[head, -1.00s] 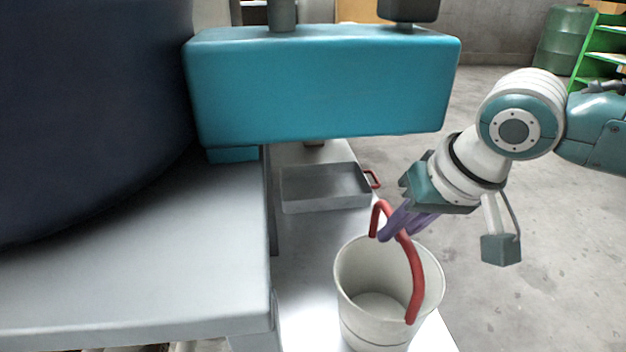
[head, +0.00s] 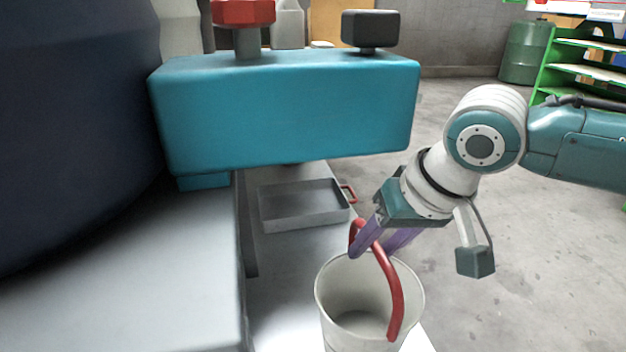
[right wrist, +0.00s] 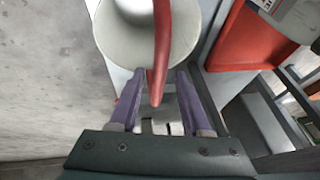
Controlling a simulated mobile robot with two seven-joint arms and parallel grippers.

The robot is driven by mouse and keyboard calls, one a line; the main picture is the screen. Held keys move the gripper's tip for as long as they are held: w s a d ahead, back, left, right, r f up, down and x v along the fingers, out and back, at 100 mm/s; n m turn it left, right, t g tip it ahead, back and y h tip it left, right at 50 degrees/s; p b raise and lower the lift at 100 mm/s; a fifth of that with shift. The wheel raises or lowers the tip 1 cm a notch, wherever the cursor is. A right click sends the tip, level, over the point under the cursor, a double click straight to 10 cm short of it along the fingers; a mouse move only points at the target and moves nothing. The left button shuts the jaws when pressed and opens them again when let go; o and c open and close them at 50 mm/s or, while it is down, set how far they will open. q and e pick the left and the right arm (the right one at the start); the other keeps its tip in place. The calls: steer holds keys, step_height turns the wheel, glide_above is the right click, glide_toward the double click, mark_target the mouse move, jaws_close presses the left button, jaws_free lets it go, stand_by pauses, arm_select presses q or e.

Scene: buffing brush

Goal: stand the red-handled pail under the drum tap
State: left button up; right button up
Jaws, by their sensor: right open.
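The pail (head: 335,290) is off-white, with a raised red handle (head: 393,290). It stands upright on a pale surface at the lower middle of the head view. Its white body (right wrist: 125,35) also shows in the right wrist view. My right gripper (head: 372,250) is above the pail's rim, its purple fingers open on either side of the handle. The right wrist view shows the handle (right wrist: 160,50) between the fingers with gaps. A large dark blue drum (head: 70,120) fills the left. I cannot clearly make out its tap. My left gripper is out of view.
A teal block (head: 290,115) with a red knob (head: 243,12) and a black knob (head: 370,28) spans the area behind the pail. A grey tray (head: 300,222) with a red handle lies beyond the pail. A grey ledge (head: 120,290) is left. Open floor (head: 550,270) lies right.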

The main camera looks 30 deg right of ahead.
steer(key=p+v, duration=0.3)
steer(key=v, duration=0.1)
steer(key=shift+w, duration=0.15)
steer(key=s+d+f+p, duration=0.1)
steer(key=s+d+p, duration=0.1)
steer(key=s+p, duration=0.7)
steer(key=s+a+r+n+b, duration=0.2)
steer(key=s+a+r+n, duration=0.3)
steer(key=a, duration=0.5)
steer(key=s+d+r+g, duration=0.1)
steer(key=s+r, duration=0.3)
steer(key=s, duration=0.1)
steer(key=shift+s+d+r+h, duration=0.25)
steer(key=shift+d+h, duration=0.05)
steer(key=shift+h, duration=0.1)
steer(key=shift+o, duration=0.3)
